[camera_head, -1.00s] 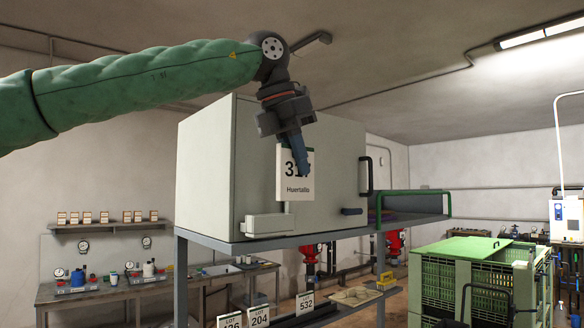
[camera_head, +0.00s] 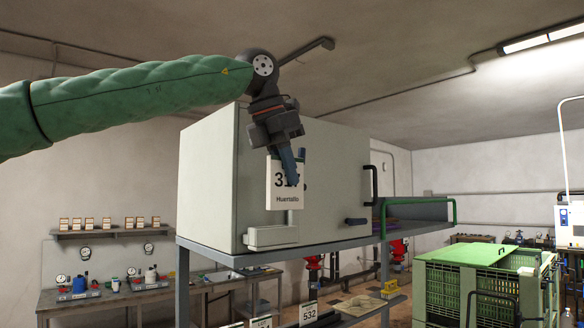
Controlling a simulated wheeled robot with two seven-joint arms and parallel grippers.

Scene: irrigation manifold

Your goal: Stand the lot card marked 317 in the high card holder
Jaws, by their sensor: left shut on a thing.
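My left gripper (camera_head: 287,165) is shut on a white lot card (camera_head: 285,199), which hangs upright below it. The card reads "31" with the last digit covered by the fingers, and "Huertalto" below. The high card holder (camera_head: 270,237) is a pale grey ledge low on the front of the large grey cabinet (camera_head: 205,180). In the picture the card's lower edge is a little above the holder, towards its right end; the depth between them is hard to tell. My right gripper is not in view.
The cabinet has a black handle (camera_head: 374,183) and a dark latch (camera_head: 356,221) to the right. It stands on a grey raised shelf (camera_head: 215,252). Lower cards, one marked 532 (camera_head: 308,313), stand below. A green crate (camera_head: 480,280) is at the right.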

